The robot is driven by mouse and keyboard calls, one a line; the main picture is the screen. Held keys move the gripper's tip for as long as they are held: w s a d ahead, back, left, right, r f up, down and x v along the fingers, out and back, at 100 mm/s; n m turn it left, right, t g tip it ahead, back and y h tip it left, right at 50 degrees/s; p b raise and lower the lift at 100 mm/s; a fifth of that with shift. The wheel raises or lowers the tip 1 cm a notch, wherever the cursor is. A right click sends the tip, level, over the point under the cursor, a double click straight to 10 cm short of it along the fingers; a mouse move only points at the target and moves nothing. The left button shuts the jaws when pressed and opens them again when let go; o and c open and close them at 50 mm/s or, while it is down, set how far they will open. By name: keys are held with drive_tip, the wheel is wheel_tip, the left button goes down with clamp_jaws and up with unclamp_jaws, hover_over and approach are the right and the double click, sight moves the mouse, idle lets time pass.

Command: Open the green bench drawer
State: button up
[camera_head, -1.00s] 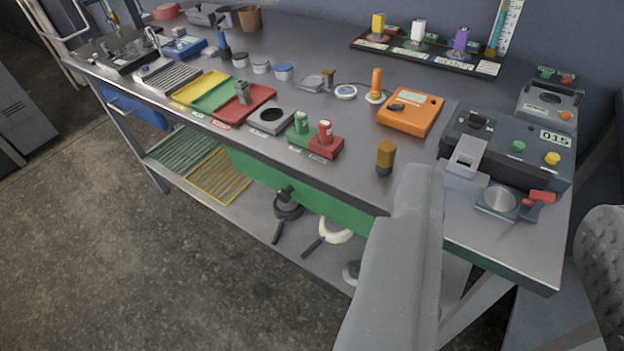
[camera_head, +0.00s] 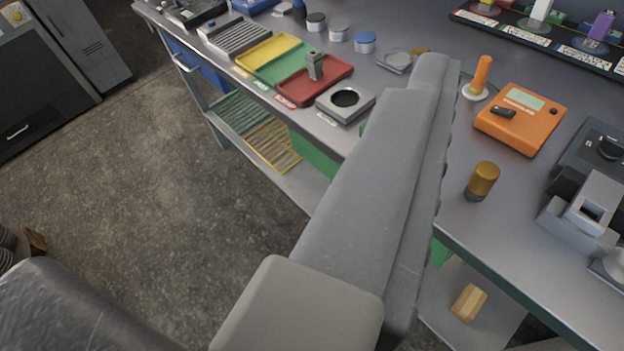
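The green bench drawer (camera_head: 316,154) is under the bench top in the middle of the view. A long grey part of mine covers most of its front; a small green piece shows again to the right of that part. I see no gap along the visible drawer edge, and its handle is hidden. The grey part reaches up across the bench edge, with a ridged right side. I cannot tell whether it touches the drawer or the bench. My gripper's two fingertips are not clearly seen, and I see nothing held.
The bench top (camera_head: 405,85) holds a red tray (camera_head: 300,92), a square holder (camera_head: 345,100), an orange meter (camera_head: 519,118) and a brown-capped cylinder (camera_head: 482,181). A wooden block (camera_head: 468,303) lies on the lower shelf. The floor (camera_head: 180,190) on the left is clear.

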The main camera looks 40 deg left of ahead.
drive_tip(key=w+a+f+m+y+p, duration=0.1)
drive_tip(key=w+a+f+y, duration=0.1)
drive_tip(key=w+a+f, duration=0.5)
drive_tip(key=w+a+f+y+p, duration=0.2)
drive_tip(key=w+a, duration=0.3)
drive_tip(key=a, duration=0.4)
drive_tip(key=w+a+f+m+h+p, duration=0.1)
drive_tip(key=w+a+f, duration=0.15)
drive_tip(key=f, duration=0.35)
drive_tip(key=w+a+f+m+h, duration=0.1)
drive_tip(key=w+a+f+m, duration=0.1)
drive_tip(key=a+f, duration=0.25)
wheel_tip(320, 180, down, 14)
drive_tip(key=s+a+r+m+h+p, duration=0.1)
drive_tip(key=s+a+h+p, duration=0.1)
drive_tip(key=s+h, duration=0.15)
drive_tip(key=s+d+f+t+h+p, duration=0.1)
drive_tip(key=s+d+f+h+p, duration=0.15)
drive_tip(key=s+f+h, duration=0.5)
drive_tip(key=w+d+f+y+b, duration=0.1)
drive_tip(key=w+d, duration=0.4)
drive_tip(key=w, duration=0.7)
drive_tip(key=shift+w+f+n+y+b, duration=0.35)
drive_tip(key=shift+f+b, duration=0.2)
drive_tip(key=shift+b, duration=0.8)
